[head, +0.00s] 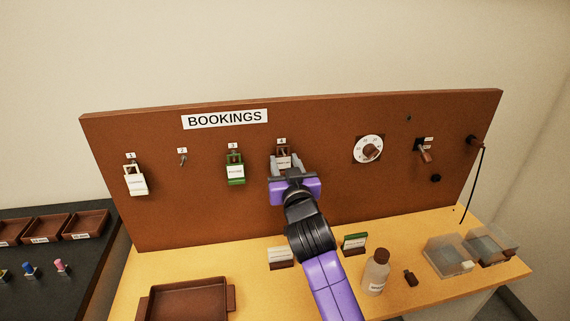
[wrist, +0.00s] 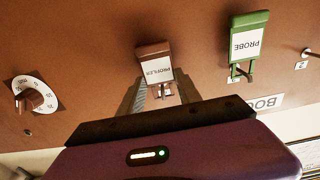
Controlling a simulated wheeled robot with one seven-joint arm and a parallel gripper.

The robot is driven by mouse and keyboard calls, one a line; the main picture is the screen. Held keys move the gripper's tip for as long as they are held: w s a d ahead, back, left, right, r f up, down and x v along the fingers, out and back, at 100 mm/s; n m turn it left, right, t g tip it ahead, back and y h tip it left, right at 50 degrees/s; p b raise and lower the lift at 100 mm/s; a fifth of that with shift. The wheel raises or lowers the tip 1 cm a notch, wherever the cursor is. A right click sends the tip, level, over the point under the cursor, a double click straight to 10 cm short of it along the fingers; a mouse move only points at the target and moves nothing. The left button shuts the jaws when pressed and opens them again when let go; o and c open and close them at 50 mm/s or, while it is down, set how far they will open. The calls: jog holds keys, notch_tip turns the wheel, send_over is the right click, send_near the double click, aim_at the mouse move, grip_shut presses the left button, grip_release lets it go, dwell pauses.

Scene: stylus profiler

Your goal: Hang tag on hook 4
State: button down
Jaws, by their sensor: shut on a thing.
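The brown tag with a white PROFILER label (head: 284,161) is at hook 4, below the small 4 plate (head: 281,141) on the brown board. It also shows in the wrist view (wrist: 155,66), which sees the board upside down. My gripper (head: 284,167) is shut on this tag, with a finger on each side of it. The tag is at or very near the board. The hook's tip is largely hidden, so I cannot tell whether the tag's loop is around it.
A green PROBE tag (head: 235,172) hangs on hook 3, a white tag (head: 135,180) on hook 1. Hook 2 (head: 182,157) is bare. A dial (head: 368,149) is right of my gripper. A bottle (head: 376,272) and an empty brown tray (head: 188,301) stand on the bench below.

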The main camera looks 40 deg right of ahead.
jog(key=shift+f+b, duration=0.45)
jog(key=shift+b, duration=0.05)
dwell(0.3)
jog(key=c, duration=0.7)
grip_release()
jog(key=shift+c, duration=0.2)
jog(key=shift+c, duration=0.5)
jog(key=shift+s+a, duration=0.3)
jog(key=shift+s, duration=0.05)
jog(key=b+v, duration=0.1)
jog(key=v, duration=0.6)
